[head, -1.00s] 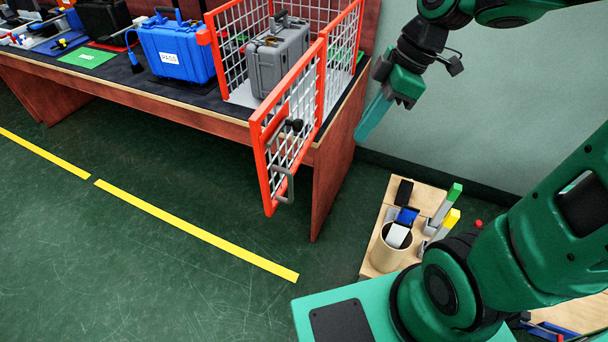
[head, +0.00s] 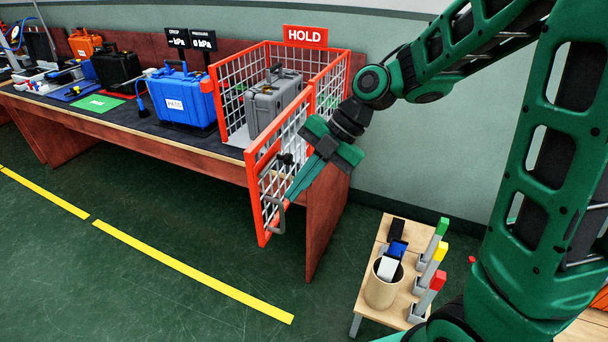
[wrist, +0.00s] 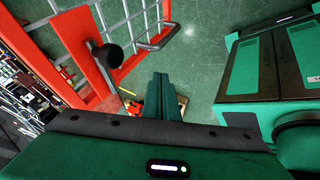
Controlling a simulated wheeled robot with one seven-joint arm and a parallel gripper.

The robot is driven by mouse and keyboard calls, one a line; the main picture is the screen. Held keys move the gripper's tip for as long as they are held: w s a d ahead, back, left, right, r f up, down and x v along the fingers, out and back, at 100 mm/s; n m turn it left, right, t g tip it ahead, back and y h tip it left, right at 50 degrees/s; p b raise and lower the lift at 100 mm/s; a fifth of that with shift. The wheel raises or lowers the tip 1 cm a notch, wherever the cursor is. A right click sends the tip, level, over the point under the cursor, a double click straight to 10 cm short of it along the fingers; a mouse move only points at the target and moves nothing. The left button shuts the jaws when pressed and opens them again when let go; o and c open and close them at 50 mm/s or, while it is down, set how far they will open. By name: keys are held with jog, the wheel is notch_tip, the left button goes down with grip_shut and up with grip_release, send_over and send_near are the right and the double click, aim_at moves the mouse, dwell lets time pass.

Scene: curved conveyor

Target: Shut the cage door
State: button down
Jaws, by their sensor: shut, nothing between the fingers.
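The cage (head: 238,63) has a red frame and white mesh and stands at the right end of the bench, with a grey case (head: 272,104) inside. Its cage door (head: 250,182) stands open, swung out past the bench front. The door has a black knob (head: 285,159) and a grey handle (head: 274,216); both also show in the wrist view, the knob (wrist: 107,56) at left and the handle (wrist: 158,40) above. My gripper (head: 291,196) is shut and empty, pointing down at the door's right side, close to the handle. I cannot tell whether it touches the door.
A blue case (head: 178,97) stands on the bench left of the cage. A HOLD sign (head: 305,36) is above the cage. A small wooden stand (head: 372,245) with a cup and coloured blocks is on the floor at right. The floor before the bench is clear.

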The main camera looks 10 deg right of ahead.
jog(key=w+a+f, duration=0.2)
jog(key=a+f, duration=0.1)
jog(key=a, duration=0.2)
jog(key=shift+a+f, duration=0.15)
jog(key=shift+a, duration=0.15)
